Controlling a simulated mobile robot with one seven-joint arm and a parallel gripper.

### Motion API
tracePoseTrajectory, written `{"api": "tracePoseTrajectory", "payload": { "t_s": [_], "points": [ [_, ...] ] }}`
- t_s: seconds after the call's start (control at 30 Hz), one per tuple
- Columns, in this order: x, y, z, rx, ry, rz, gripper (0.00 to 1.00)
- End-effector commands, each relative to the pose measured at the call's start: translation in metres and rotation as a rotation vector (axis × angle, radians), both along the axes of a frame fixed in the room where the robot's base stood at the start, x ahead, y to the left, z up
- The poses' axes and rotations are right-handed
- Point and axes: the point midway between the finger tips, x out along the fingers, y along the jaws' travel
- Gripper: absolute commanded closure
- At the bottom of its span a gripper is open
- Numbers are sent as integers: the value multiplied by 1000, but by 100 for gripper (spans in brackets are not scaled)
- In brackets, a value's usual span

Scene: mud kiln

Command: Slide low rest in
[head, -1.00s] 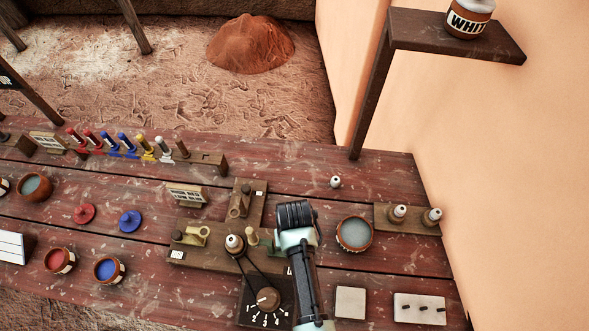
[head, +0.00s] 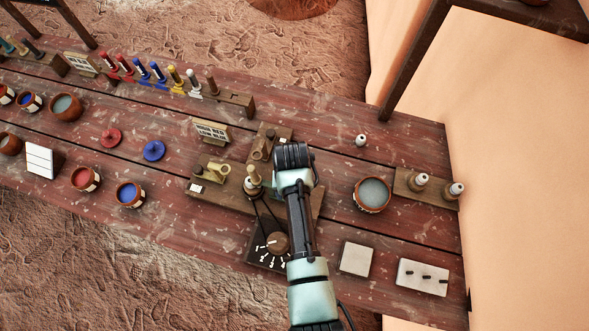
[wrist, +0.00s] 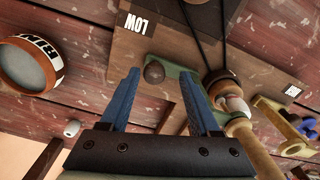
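The low rest is a green slide with a round brown knob (wrist: 154,72), beside the white "LOW" label (wrist: 136,23) on the brown wooden base in the wrist view. My gripper (wrist: 161,82) has its two blue fingers apart, one on each side of the knob. I cannot tell whether either finger touches it. A white and orange bead (wrist: 230,96) sits on the base to the right of the knob.
A dial (head: 277,243) with a black belt stands in front of the base. A pale wooden peg (head: 254,176) rises close by the bead. To the right are a grey-filled pot (head: 372,194), a pale square tile (head: 356,258) and a white pegged block (head: 422,277).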

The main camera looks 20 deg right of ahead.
Motion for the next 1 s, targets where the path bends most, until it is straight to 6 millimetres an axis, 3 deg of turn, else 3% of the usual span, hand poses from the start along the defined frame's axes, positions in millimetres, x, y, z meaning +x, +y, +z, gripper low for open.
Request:
{"api": "tracePoseTrajectory", "payload": {
  "t_s": [0.3, 0.47, 1.0],
  "points": [
    [-1, -2, 1, -2, 4, -3, 36],
    [0, -2, 14, -3, 1, -3, 36],
    [0, -1, 115, -3, -1, -2, 36]
  ]
}}
